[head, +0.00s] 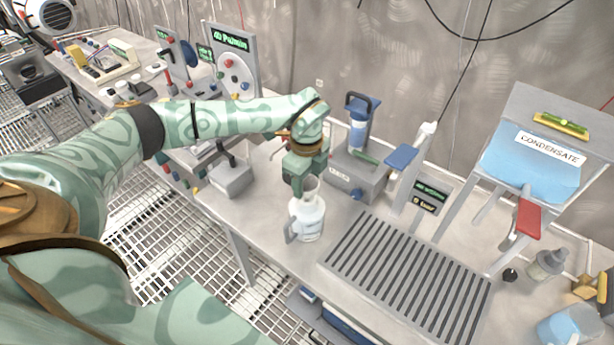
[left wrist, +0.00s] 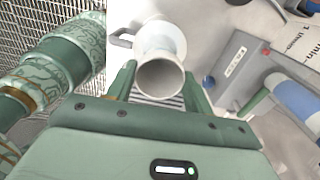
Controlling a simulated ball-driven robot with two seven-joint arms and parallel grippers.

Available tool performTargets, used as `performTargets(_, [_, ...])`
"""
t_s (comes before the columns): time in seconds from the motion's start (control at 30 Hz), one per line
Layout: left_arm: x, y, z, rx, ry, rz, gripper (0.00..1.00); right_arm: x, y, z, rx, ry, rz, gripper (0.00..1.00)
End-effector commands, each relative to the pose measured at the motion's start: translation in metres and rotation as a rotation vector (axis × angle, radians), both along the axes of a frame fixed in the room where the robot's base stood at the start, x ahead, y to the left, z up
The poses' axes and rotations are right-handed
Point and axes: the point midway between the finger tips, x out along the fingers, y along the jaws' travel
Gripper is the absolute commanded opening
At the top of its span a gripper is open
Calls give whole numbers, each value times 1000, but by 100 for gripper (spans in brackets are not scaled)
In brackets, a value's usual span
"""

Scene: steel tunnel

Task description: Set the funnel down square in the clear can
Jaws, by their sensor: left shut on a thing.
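The funnel (head: 311,187) is a pale, see-through piece held between the fingers of my left gripper (head: 301,184). In the left wrist view my left gripper (left wrist: 160,82) is shut on the funnel (left wrist: 160,78), whose round mouth faces the camera. The clear can (head: 307,222) is a pale jug with a label and a side handle, upright on the bench right below the funnel. It also shows behind the funnel in the left wrist view (left wrist: 122,38). The funnel lines up roughly with the can's neck; I cannot tell whether its stem is inside. My right gripper is not in view.
A grey machine with a blue-handled pump (head: 358,181) stands just behind the can. A small grey box (head: 231,178) is to its left. A slotted drain grate (head: 405,277) lies to its right. A CONDENSATE tank (head: 530,160) stands on legs farther right.

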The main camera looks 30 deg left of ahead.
Motion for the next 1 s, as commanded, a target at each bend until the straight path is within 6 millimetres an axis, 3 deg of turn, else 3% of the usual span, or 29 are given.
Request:
performTargets(0.43, [0, 0, -1, 0, -1, 0, 29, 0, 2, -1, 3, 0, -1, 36])
performTargets(1.0, [0, 0, -21, 0, -1, 0, 29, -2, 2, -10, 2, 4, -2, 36])
